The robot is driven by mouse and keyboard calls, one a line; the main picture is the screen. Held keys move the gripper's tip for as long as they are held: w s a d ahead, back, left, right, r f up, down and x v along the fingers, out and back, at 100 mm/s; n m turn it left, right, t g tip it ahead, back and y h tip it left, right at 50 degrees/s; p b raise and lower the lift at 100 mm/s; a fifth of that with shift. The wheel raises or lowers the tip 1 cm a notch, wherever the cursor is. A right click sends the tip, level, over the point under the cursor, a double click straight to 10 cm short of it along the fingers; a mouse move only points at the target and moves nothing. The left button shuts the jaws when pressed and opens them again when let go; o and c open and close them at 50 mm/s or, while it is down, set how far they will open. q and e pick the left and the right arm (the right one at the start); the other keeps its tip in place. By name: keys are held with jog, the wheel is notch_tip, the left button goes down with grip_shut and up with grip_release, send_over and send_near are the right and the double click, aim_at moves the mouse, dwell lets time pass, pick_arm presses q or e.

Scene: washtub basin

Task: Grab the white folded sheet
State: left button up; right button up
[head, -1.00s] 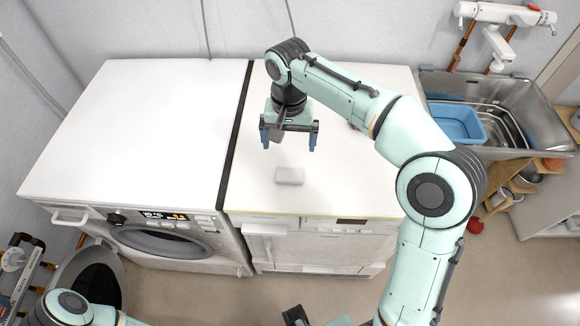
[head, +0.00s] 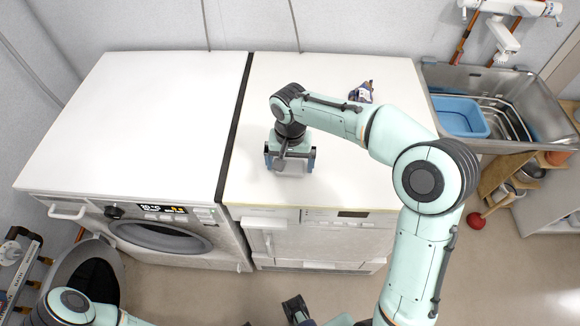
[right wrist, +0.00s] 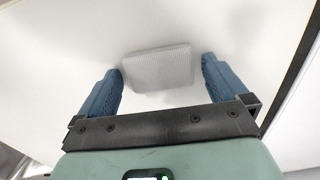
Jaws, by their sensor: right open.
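The white folded sheet (right wrist: 158,67) is a small pale block with a fine texture. It lies on the white top of the right-hand machine (head: 350,190). My right gripper (head: 290,166) is open and empty, pointing down over the sheet near the front of that top. In the right wrist view the sheet shows between the two blue fingertips, with a narrow gap on either side. I cannot tell how far above the top the fingertips are. In the head view the gripper mostly hides the sheet.
A small dark blue and white packet (head: 361,92) lies behind my right forearm. A washing machine (head: 130,130) stands to the left across a dark gap. A metal sink (head: 455,78) with a blue basin (head: 460,119) is at the right. The top around the sheet is clear.

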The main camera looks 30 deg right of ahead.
jog(key=c, duration=0.9)
jog(key=shift+r, duration=0.1)
jog(key=shift+c, duration=0.2)
